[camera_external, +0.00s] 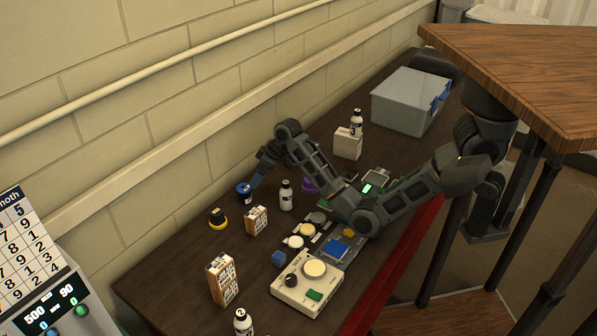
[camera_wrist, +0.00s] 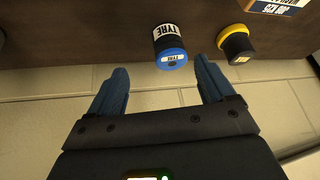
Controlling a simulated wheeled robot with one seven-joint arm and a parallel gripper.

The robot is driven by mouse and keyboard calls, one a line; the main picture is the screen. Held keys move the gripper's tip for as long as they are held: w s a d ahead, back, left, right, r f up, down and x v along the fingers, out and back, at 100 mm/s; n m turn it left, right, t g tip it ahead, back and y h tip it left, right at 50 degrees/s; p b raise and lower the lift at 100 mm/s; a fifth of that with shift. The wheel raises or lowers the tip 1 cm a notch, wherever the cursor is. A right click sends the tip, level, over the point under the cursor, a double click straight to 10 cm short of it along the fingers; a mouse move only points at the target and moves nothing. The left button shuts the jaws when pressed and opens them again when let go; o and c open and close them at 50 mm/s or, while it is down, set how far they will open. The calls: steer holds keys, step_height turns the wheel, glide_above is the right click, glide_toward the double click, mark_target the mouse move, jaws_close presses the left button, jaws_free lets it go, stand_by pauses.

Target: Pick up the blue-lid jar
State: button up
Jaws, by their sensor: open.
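The blue-lid jar (camera_external: 244,193) stands on the dark bench near the wall, at the end of my reaching arm. In the wrist view the jar (camera_wrist: 168,42) shows a blue lid and a white label reading TYRE. My gripper (camera_external: 256,181) is close to the jar in the external view. In the wrist view my gripper (camera_wrist: 160,70) has its two blue fingers spread wide and nothing between them. The jar lies just beyond the fingertips, slightly right of the middle of the gap. I cannot tell whether a finger touches it.
A yellow-lid jar (camera_external: 218,219) stands to the left; the wrist view shows it (camera_wrist: 235,43) right of the blue-lid jar. A small box (camera_external: 256,220) and a white bottle (camera_external: 286,195) stand nearby. The wall (camera_external: 160,170) runs close behind. A cream device (camera_external: 306,286) sits in front.

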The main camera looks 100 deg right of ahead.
mark_target(243, 193)
steer(key=w, duration=0.1)
steer(key=w+f, duration=0.1)
steer(key=w+f+g, duration=0.1)
steer(key=shift+w+a+n, duration=0.1)
steer(key=shift+w+n, duration=0.1)
steer(key=shift+n, duration=0.1)
steer(key=shift+p+x, duration=0.35)
steer(key=shift+x, duration=3.5)
steer(key=shift+w, duration=0.1)
steer(key=shift+c, duration=0.2)
steer(key=c, duration=1)
steer(key=shift+r, duration=0.1)
